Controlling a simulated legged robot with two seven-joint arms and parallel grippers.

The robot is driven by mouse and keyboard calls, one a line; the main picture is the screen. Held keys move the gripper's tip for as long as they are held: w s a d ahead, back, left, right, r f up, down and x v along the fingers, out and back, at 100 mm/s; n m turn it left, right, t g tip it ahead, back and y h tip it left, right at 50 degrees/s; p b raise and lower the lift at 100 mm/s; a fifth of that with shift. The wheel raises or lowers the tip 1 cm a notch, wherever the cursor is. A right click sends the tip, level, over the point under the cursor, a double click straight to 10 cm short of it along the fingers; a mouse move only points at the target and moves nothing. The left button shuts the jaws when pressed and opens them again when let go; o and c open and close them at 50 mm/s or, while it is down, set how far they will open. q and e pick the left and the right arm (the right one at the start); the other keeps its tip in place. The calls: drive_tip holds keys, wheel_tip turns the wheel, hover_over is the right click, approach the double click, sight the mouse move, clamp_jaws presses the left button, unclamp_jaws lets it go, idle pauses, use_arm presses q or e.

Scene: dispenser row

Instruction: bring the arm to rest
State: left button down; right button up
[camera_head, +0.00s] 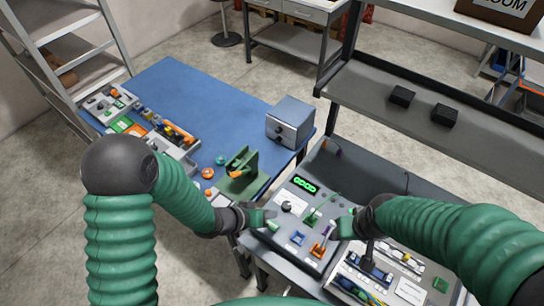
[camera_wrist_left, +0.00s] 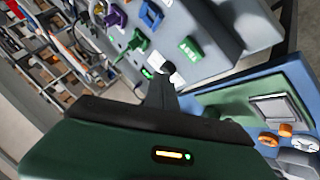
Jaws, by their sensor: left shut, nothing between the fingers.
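My left arm, in a green ribbed sleeve, comes in from the left in the head view. Its gripper (camera_head: 262,217) is shut and empty, over the left edge of a grey control panel (camera_head: 274,241) with a lit green display (camera_head: 305,185). In the left wrist view the dark fingers (camera_wrist_left: 164,72) show together, with the panel (camera_wrist_left: 222,22) beyond them. My right arm comes in from the right, and its gripper (camera_head: 346,226) is over the panel's right part; its jaw opening cannot be made out.
A green stand (camera_head: 241,171) is close behind my left gripper on a blue-topped bench (camera_head: 190,88). A grey box (camera_head: 290,121) stands at the bench's right edge. Parts trays (camera_head: 182,160) lie on the left. A grey shelf (camera_head: 420,115) rises behind the panel.

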use_arm(q)
drive_tip(key=shift+w+a+f, duration=0.1)
drive_tip(key=shift+a+f, duration=0.05)
drive_tip(key=shift+a, duration=0.15)
drive_tip(key=a+f+y+b, duration=0.2)
drive_tip(key=a+y+b, duration=0.25)
drive_tip(key=a, duration=0.45)
drive_tip(key=s+a+n+g+y+b, duration=0.1)
drive_tip(key=s+a+g+y+b, duration=0.1)
drive_tip(key=s+a+b, duration=0.5)
drive_tip(key=s+a+y, duration=0.1)
drive_tip(key=s+a, duration=0.1)
drive_tip(key=s, duration=0.1)
drive_tip(key=shift+s+r+n+g, duration=0.3)
drive_tip(key=shift+r+n+g, duration=0.05)
drive_tip(key=shift+n+g, duration=0.05)
drive_tip(key=shift+a, duration=0.15)
